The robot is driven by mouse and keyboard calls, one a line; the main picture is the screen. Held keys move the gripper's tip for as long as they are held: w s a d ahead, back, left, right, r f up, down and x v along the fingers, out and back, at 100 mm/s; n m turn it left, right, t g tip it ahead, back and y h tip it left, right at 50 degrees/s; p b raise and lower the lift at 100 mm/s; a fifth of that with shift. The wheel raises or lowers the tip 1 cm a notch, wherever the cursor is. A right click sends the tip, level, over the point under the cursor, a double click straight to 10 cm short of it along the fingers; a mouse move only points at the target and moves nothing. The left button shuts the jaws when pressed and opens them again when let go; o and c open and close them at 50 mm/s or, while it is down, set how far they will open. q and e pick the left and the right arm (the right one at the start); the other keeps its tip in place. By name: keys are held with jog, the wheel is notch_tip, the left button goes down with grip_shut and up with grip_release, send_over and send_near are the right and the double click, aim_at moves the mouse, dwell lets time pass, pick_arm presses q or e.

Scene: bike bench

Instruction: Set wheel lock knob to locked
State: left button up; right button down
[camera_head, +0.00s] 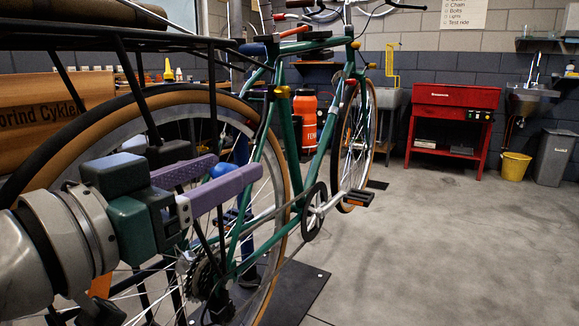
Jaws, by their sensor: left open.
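A green bicycle (283,135) stands in the middle, its rear wheel (279,205) nearest me with a tan-walled tyre. My left gripper (238,168) comes in from the left with two purple fingers apart, in front of the rear wheel. A round blue knob (222,170) shows between the fingertips, partly covered by the nearer finger. It looks like the wheel lock knob; I cannot tell whether a finger touches it or which way it is set. The gripper and wrist hide part of the wheel and its hub. My right gripper is not in view.
A black rack (95,37) runs above the rear wheel, close over my left arm. A black base plate (300,290) lies under the bike. A red workbench (452,105), yellow bucket (516,166) and grey bin (554,158) stand along the back wall. The floor at right is clear.

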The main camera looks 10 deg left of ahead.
aim_at(232, 165)
pick_arm(q)
jog(key=shift+b+x, duration=0.45)
jog(key=shift+x, duration=1.75)
grip_shut()
jog(key=shift+r, duration=0.15)
